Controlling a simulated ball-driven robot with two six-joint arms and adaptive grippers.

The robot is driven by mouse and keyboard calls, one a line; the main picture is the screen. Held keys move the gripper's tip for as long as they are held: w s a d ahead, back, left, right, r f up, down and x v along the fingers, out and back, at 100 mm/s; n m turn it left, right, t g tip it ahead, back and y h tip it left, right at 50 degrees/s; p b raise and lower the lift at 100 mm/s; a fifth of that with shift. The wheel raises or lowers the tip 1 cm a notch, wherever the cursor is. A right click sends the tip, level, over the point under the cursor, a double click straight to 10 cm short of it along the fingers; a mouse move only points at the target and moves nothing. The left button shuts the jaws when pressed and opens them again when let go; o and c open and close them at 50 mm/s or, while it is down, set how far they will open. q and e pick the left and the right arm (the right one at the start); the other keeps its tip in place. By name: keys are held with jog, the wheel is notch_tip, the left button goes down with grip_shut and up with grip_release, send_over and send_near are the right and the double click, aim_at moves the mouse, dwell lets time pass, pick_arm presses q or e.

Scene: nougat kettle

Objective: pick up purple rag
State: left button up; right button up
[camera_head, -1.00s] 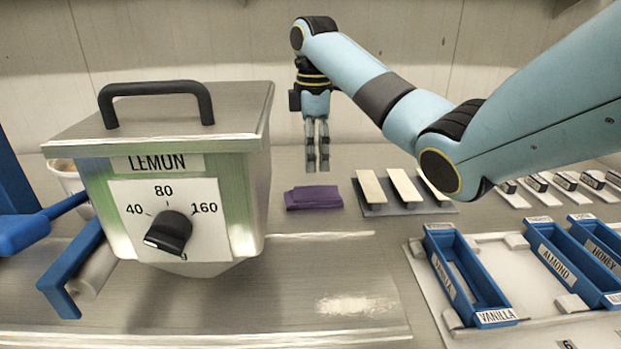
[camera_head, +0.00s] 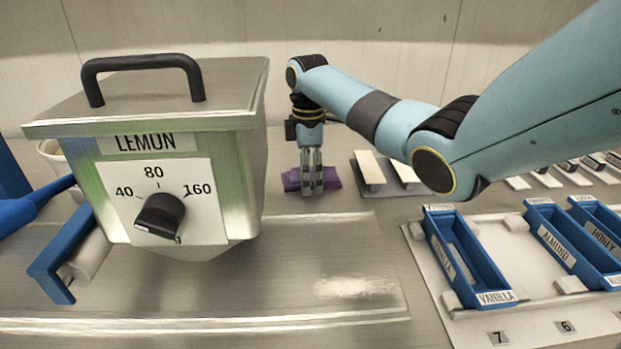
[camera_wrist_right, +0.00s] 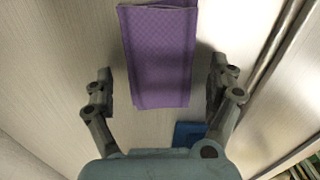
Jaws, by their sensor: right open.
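The purple rag (camera_head: 292,180) lies folded on the metal counter, right of the kettle, partly hidden behind my right gripper's fingers in the head view. In the right wrist view the rag (camera_wrist_right: 158,58) lies lengthwise between the lines of the two fingers. My right gripper (camera_head: 312,192) points down at the rag; in the right wrist view its open fingers (camera_wrist_right: 158,88) stand apart on either side of the rag, with nothing held. I cannot tell whether the fingertips touch the counter. My left gripper is not in view.
The kettle (camera_head: 240,150) labelled LEMON, with a dial, stands left of the rag. Pale bars lie on a grey plate (camera_head: 376,190) just right of the rag. Blue labelled boxes (camera_head: 470,262) stand on a white tray (camera_head: 533,325) at the right front. The counter before the rag is clear.

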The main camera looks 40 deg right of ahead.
jog(key=shift+c, duration=1.4)
jog(key=c, duration=0.9)
jog(key=shift+c, duration=0.2)
